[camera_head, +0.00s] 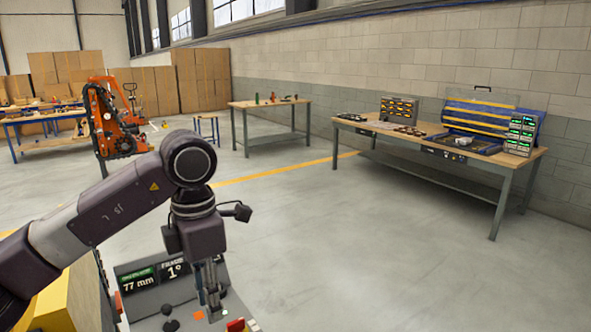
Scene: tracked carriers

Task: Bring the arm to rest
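My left arm comes in from the left, bent at a dark joint, with the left gripper (211,306) pointing down. The gripper is over a grey console panel (137,312), near its right side. Its narrow fingers hang close together in the view, and I cannot tell whether they are shut or touch the panel. My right gripper is out of view.
The console has a display (139,280) reading 77 mm and 1°. A yellow body (86,292) is beside it. An orange machine (110,125) stands at left. Workbenches with equipment (440,144) and small items (270,104) stand by the wall. The central floor is clear.

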